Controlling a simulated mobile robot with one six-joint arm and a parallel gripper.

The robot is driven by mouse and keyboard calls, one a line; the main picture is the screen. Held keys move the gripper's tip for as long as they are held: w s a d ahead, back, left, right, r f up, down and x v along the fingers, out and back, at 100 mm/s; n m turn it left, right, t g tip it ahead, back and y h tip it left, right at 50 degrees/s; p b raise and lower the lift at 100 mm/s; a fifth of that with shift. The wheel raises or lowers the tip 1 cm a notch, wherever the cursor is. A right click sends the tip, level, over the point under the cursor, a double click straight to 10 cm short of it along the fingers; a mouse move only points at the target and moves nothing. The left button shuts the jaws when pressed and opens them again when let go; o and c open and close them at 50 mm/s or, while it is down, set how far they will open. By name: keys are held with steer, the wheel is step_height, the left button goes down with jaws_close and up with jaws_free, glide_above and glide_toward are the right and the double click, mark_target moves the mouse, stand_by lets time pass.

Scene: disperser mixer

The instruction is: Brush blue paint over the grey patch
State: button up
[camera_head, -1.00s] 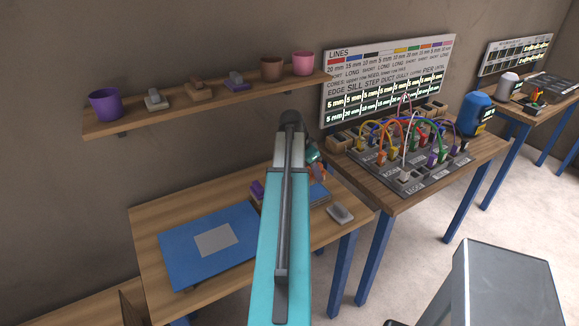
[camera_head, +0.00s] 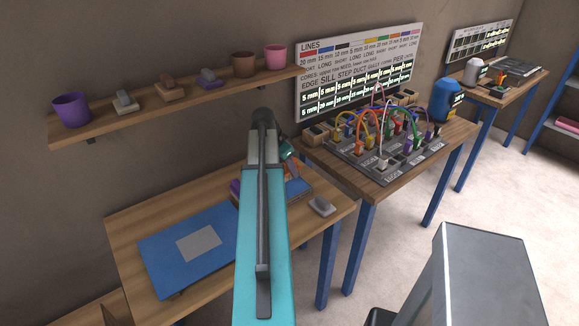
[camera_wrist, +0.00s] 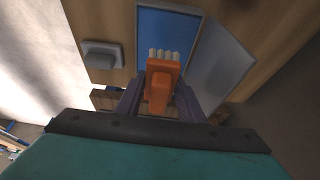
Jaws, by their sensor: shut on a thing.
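My gripper (camera_wrist: 160,104) is shut on an orange brush (camera_wrist: 160,86) with pale bristles (camera_wrist: 164,55); I see no blue on them. In the wrist view the bristles show in front of the blue paint tray (camera_wrist: 168,27); I cannot tell whether they touch it. In the head view my arm partly hides the gripper (camera_head: 287,157) and the tray (camera_head: 299,188). A blue board (camera_head: 165,255) with a grey patch (camera_head: 199,243) lies flat on the table, left of my arm. The patch is plain grey.
A grey block on a pale base (camera_head: 321,205) sits at the table's right edge; it also shows in the wrist view (camera_wrist: 102,55). A shelf (camera_head: 140,119) with cups and blocks hangs above. Right is a table of coloured cables (camera_head: 380,140).

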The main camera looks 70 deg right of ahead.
steer(key=b, duration=0.2)
glide_above(289, 188)
steer(key=shift+w+d+f, duration=0.1)
steer(key=shift+d+f, duration=0.05)
steer(key=shift+f, duration=2.2)
steer(key=shift+f, duration=0.3)
steer(key=shift+f+b, duration=0.3)
steer(key=shift+b, duration=0.15)
stand_by(0.8)
steer(key=shift+r, duration=0.15)
steer(key=shift+r+p, duration=1.85)
steer(key=shift+r, duration=1.6)
